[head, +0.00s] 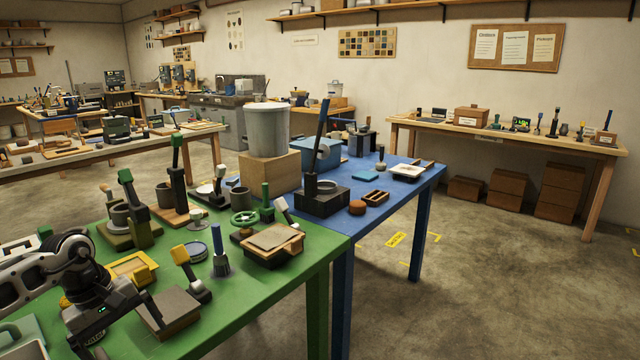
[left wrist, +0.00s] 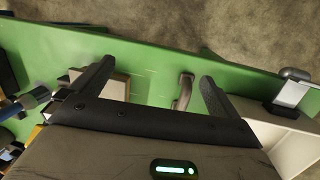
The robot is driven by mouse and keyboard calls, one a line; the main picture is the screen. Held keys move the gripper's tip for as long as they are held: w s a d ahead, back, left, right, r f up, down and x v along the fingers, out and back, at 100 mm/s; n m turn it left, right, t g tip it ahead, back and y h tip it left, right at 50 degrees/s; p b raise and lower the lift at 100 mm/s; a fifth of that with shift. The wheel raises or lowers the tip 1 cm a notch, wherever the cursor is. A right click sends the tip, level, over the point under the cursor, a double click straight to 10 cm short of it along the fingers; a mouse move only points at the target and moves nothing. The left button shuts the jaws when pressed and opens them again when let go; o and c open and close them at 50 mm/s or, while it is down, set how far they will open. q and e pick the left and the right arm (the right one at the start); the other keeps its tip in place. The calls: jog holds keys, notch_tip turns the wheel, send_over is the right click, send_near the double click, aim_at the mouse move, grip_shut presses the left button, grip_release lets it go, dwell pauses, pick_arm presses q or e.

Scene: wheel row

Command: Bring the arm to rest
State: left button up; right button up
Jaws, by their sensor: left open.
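My left arm (head: 38,272) reaches in from the left edge of the head view, over the near left part of the green table (head: 325,255). My left gripper (head: 112,335) hangs low at the table's near side. In the left wrist view its two dark fingers (left wrist: 152,88) stand wide apart with nothing held between them. Beyond and between them are the green tabletop (left wrist: 145,60), a curved grey handle (left wrist: 183,92) and part of a pale block (left wrist: 115,88). I cannot tell how high the fingers are above the table. My right arm and gripper do not show.
Near the gripper are a grey-topped block (head: 172,312), a yellow-headed tool (head: 190,272), a brush (head: 220,262) and a yellow frame (head: 133,268). A blue table (head: 425,185) with a large bucket (head: 268,130) adjoins the green one. Open floor (head: 480,270) lies to the right.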

pick_arm(q)
jog(key=s+d+f+n+h, duration=0.2)
jog(key=d+h, duration=0.1)
jog(key=d, duration=0.5)
jog(key=s+d+f+n+h, duration=0.1)
jog(key=d+f+n+h, duration=0.15)
jog(key=d, duration=0.65)
jog(key=s+d+r+n+t+h, duration=0.3)
jog(key=d+n+t+h, duration=0.15)
jog(key=d+n, duration=0.4)
jog(key=s+d+r+n+t+h, duration=0.2)
jog(key=d+n+t+h, duration=0.25)
jog(key=n, duration=0.75)
jog(key=s+a+f+n+y, duration=0.5)
jog(key=s+f+n+y, duration=0.2)
jog(key=n, duration=1)
jog(key=s+a+f+n+t+y, duration=0.1)
jog(key=s+a+f+n+y, duration=0.4)
jog(key=n, duration=1.3)
notch_tip(320, 180, down, 2)
jog(key=shift+s+y, duration=1.05)
jog(key=shift+s, duration=0.1)
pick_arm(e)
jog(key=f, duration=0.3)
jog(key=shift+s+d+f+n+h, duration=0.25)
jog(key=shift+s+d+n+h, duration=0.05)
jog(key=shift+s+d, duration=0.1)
